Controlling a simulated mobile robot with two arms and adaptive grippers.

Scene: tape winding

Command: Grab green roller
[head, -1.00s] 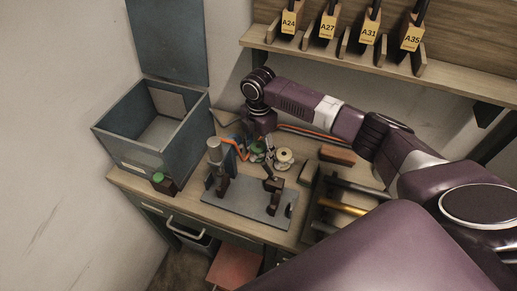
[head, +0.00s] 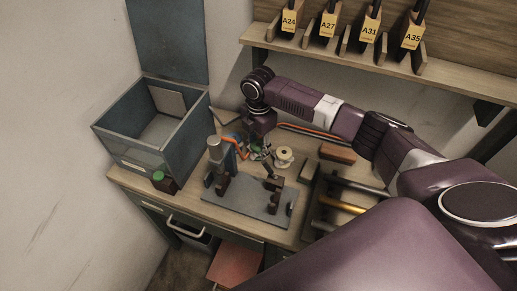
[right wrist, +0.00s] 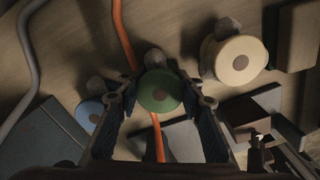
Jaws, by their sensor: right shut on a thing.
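My left gripper is not in view.
A cream roller (head: 284,155) stands just right of the gripper. A blue disc (right wrist: 89,114) is left of it. A metal fixture plate (head: 248,206) lies in front; an open grey box (head: 133,154) stands left.

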